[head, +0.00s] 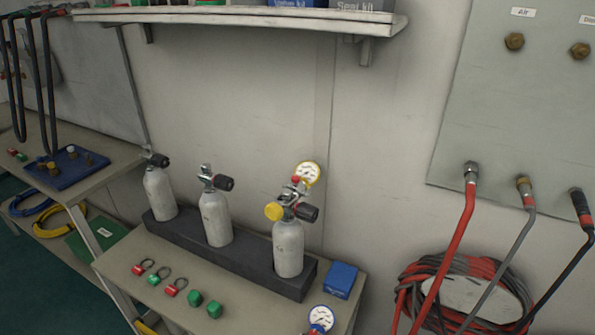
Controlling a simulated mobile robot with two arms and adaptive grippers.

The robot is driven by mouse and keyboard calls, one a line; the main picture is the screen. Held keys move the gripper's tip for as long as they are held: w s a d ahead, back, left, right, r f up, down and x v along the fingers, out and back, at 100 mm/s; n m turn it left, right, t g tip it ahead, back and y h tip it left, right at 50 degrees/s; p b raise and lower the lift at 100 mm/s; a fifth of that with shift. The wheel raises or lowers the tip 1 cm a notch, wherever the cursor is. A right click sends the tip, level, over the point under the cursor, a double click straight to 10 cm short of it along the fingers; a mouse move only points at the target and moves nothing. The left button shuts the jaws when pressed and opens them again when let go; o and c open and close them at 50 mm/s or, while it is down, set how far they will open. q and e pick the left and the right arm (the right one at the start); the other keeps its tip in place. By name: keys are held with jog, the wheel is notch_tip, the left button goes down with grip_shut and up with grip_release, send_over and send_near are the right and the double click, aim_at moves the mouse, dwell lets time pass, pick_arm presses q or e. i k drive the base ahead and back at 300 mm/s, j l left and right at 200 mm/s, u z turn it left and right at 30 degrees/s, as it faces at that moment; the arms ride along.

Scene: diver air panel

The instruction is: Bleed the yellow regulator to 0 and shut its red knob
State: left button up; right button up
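The yellow regulator (290,198) sits on top of the right-hand of three grey cylinders (288,248). It has a round yellow part (273,211) on its left side and a small red knob (295,179) near the top. Its yellow-rimmed gauge (307,173) faces forward against the wall; the needle reading is too small to tell. A black valve knob (307,212) sticks out to the right below it. I cannot tell how far the red knob is turned. Neither of my grippers is in view.
The cylinders stand in a dark rack (237,254) on a bench. Red and green tagged fittings (174,287), a blue box (341,280) and a blue-rimmed gauge (321,318) lie around it. Hoses (448,255) hang at right. A shelf (240,15) overhangs above.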

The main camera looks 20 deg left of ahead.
aim_at(295, 178)
jog(key=i+l+u, duration=0.2)
jog(key=l, duration=0.5)
jog(key=l+u, duration=0.2)
jog(key=l, duration=0.45)
jog(key=k, duration=0.05)
